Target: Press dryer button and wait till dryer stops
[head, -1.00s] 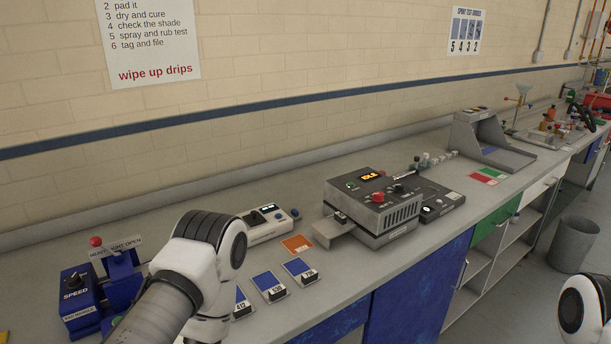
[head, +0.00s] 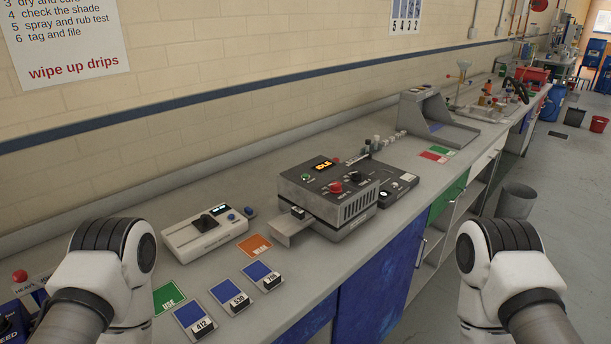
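The dryer (head: 352,212) is a grey box on the bench in the middle of the head view. Its dark top carries a lit orange display that appears to read IDLE (head: 322,165), a green button (head: 306,177), a red knob or button (head: 336,187) and a black knob. A metal tray (head: 290,226) sticks out of its left side. My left arm shows at the lower left and my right arm at the lower right, both apart from the dryer. Neither gripper's fingers can be seen.
A white device (head: 190,238) stands left of the dryer, with an orange card (head: 255,245) and several numbered blue cards in front. A dark flat box (head: 398,188) touches or nearly touches the dryer's right side. A grey bin (head: 516,201) stands on the floor at right.

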